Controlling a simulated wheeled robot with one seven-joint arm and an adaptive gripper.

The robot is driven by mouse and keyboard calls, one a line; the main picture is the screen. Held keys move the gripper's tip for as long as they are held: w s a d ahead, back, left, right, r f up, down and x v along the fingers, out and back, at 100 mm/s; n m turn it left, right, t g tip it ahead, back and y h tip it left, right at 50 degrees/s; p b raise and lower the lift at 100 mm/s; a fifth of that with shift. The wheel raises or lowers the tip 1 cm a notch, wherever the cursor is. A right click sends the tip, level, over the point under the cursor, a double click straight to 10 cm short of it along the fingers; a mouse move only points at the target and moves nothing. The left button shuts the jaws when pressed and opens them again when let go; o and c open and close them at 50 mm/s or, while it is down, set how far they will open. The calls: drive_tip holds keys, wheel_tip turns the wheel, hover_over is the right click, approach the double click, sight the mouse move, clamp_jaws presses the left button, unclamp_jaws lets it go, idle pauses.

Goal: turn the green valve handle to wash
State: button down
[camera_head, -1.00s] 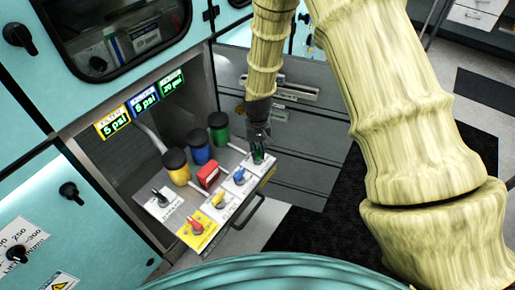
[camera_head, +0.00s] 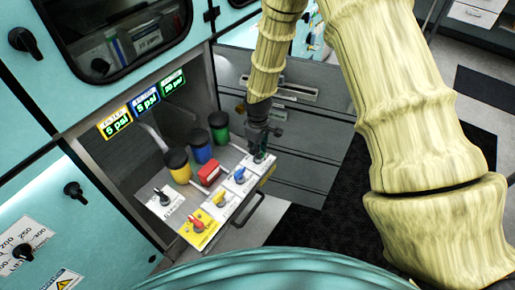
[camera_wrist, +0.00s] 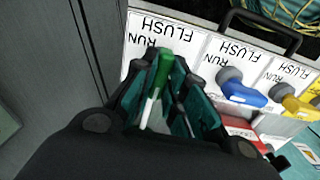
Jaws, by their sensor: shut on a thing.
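The green valve handle (camera_wrist: 164,72) stands between the teal-padded fingers of my gripper (camera_wrist: 166,98) in the wrist view. The gripper is shut on it. A pale stem shows below the green part. The white label plate (camera_wrist: 158,30) beside it reads RUN and FLUSH; I see no word "wash". In the head view my gripper (camera_head: 259,152) is at the far right end of the valve row and hides the green handle.
A blue valve handle (camera_wrist: 240,90) and a yellow one (camera_wrist: 293,103) stand close by on the same panel. Black-lidded jars, one green (camera_head: 219,128), stand behind. A bar handle (camera_head: 250,212) juts from the panel's edge.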

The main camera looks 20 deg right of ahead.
drive_tip(key=shift+n, duration=0.3)
idle(0.4)
drive_tip(key=c, duration=1.4)
unclamp_jaws()
drive_tip(key=shift+c, duration=0.2)
drive_tip(key=shift+r, duration=0.15)
wheel_tip(320, 180, up, 12)
drive_tip(key=shift+f, duration=0.2)
